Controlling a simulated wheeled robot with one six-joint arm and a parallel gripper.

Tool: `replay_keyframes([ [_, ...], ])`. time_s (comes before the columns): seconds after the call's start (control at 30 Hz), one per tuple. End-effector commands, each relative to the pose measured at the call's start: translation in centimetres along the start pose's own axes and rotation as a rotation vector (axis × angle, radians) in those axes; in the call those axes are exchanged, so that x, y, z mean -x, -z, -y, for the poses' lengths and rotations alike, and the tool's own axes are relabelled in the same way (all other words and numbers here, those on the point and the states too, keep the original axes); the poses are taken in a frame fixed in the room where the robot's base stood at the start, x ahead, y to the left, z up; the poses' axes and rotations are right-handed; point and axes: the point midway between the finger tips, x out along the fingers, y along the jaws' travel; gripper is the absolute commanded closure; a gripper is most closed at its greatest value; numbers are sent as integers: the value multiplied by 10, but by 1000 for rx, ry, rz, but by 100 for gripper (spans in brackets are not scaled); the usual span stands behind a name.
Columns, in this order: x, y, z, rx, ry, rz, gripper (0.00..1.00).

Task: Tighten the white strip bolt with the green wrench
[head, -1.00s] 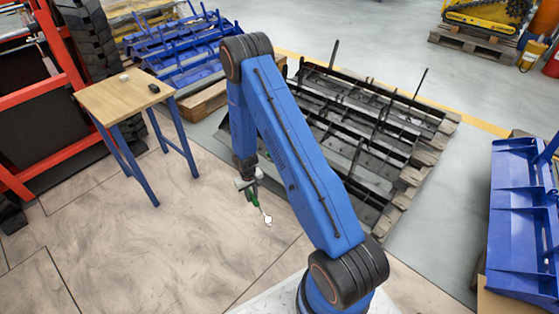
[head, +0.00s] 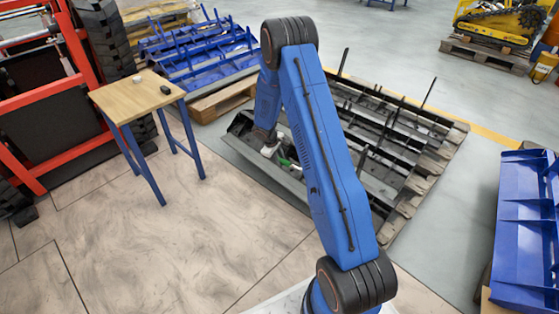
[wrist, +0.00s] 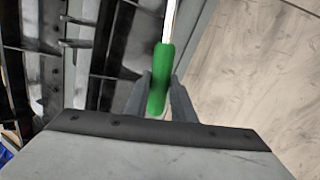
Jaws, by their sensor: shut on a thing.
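The green wrench (wrist: 160,78) is in my gripper (wrist: 158,98). In the wrist view both grey fingers close on its green handle, and its pale metal shaft runs up out of the top of the picture, so its head end is cut off. In the head view my gripper (head: 272,149) hangs over the near edge of the black slatted frames, and only a bit of the wrench's green handle (head: 284,162) shows beside my arm. I cannot make out the white strip bolt in either view.
The black frames (head: 405,130) lie on a wooden pallet. A wooden table (head: 125,98) with blue legs stands left, with two small objects on it. Red framework (head: 60,105) stands far left, blue frames (head: 525,220) at right. The tiled floor in front is clear.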

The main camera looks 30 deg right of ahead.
Motion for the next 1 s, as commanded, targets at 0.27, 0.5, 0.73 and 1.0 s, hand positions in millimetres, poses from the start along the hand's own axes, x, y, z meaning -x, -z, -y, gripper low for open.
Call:
replay_keyframes([
  [0.27, -5, 0, 0, 0, 0, 14, 100],
  [0.5, -33, 1, 1, 0, 1, 15, 100],
  [0.73, -39, -4, 23, 142, -3, 13, 100],
  [1.0, -40, -13, 56, 369, -9, 13, 100],
])
